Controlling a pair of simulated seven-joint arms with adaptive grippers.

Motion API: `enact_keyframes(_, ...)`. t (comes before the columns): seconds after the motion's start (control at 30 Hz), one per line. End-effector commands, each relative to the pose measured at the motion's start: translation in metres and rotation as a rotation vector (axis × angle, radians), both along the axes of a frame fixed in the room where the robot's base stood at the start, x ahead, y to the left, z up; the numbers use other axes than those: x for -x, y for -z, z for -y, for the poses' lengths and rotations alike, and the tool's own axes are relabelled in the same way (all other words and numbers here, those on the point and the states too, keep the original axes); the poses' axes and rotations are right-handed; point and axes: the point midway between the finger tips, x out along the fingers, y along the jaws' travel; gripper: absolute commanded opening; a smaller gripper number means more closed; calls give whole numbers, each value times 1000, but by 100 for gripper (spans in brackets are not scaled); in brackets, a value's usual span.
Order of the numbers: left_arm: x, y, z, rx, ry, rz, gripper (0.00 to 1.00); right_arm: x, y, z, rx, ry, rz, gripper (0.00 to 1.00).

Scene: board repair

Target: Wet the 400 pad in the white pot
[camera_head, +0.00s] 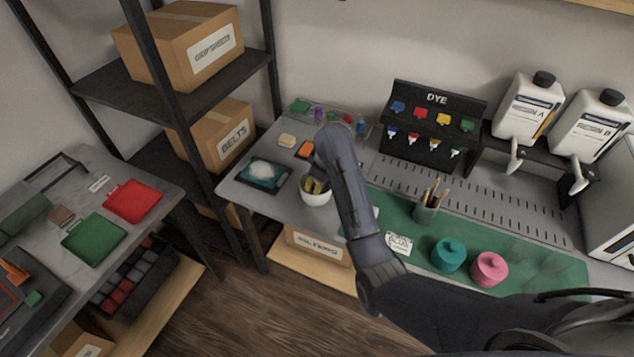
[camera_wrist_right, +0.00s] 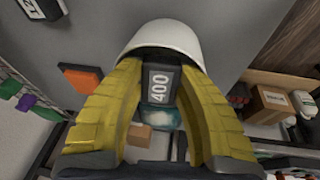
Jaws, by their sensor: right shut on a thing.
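The white pot (camera_head: 316,198) stands on the grey bench, and part of its wall shows in the wrist view (camera_wrist_right: 166,36). My right gripper (camera_head: 314,185) reaches down over the pot's mouth, its yellow fingers at or inside the rim. In the wrist view the right gripper (camera_wrist_right: 160,88) is shut on the dark 400 pad (camera_wrist_right: 159,88), its white label facing the camera. The pad's lower end is hidden, so I cannot tell how deep it is or whether it touches water. My left gripper is not in view.
A dark tray with a teal patch (camera_head: 264,175) lies left of the pot. An orange block (camera_head: 305,150) and a beige block (camera_head: 287,141) lie behind it. A green mat (camera_head: 500,250) with a brush cup (camera_head: 426,210) and teal and pink jars is to the right.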

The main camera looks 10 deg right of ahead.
Motion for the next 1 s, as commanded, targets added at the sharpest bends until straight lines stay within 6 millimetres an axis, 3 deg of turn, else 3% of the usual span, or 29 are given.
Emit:
enact_keyframes(0.17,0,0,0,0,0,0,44,0,-4,-1,-1,0,0,3)
enact_keyframes(1.0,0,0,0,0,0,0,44,-1,-60,-1,-2,0,2,3)
